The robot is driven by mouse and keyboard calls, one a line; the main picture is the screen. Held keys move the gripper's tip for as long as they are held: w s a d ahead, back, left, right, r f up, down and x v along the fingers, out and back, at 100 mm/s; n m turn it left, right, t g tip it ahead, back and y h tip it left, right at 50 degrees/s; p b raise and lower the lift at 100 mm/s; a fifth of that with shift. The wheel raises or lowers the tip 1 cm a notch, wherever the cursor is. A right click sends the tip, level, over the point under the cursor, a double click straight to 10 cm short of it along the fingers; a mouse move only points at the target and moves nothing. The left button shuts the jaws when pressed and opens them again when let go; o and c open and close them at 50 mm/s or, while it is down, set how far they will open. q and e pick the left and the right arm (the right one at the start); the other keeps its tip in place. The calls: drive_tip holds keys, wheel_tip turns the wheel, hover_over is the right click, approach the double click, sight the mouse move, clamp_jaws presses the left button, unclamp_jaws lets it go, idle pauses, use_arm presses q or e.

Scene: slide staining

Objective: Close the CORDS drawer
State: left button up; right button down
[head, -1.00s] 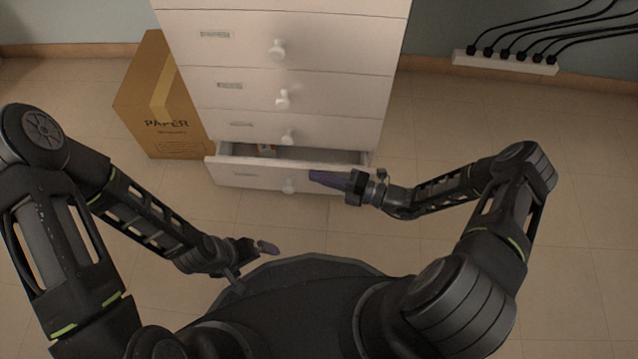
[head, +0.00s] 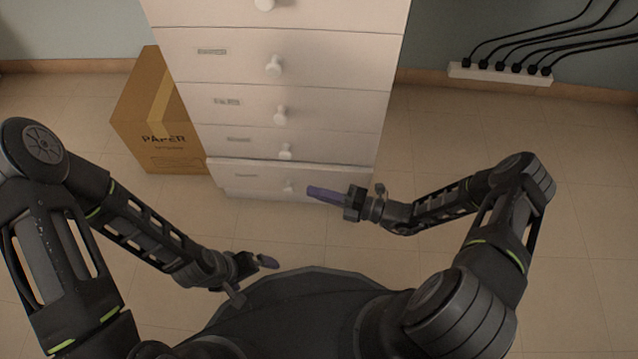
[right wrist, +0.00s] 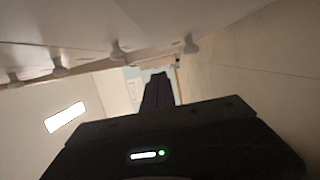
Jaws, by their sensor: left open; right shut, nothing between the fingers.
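A white chest of drawers (head: 180,75) stands ahead of me, with round white knobs and small label plates too blurred to read. Its bottom drawer (head: 255,183) shows no open interior; its front's top edge appears to stand out slightly from the drawer above. My right gripper (head: 325,194) is shut and empty, its purple fingers in front of the bottom drawer beside its knob (head: 289,187); I cannot tell whether they touch. The fingers also show in the right wrist view (right wrist: 157,92), near the row of knobs. My left gripper (head: 268,261) is open and empty, low near my base.
A brown cardboard box (head: 160,120) marked PAPER stands on the floor left of the chest. A white power strip (head: 500,74) with several black cords lies by the wall at right. The floor (head: 440,130) right of the chest is clear.

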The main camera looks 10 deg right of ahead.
drive_tip(key=p+v, duration=0.1)
drive_tip(key=v, duration=0.9)
drive_tip(key=shift+p, duration=0.35)
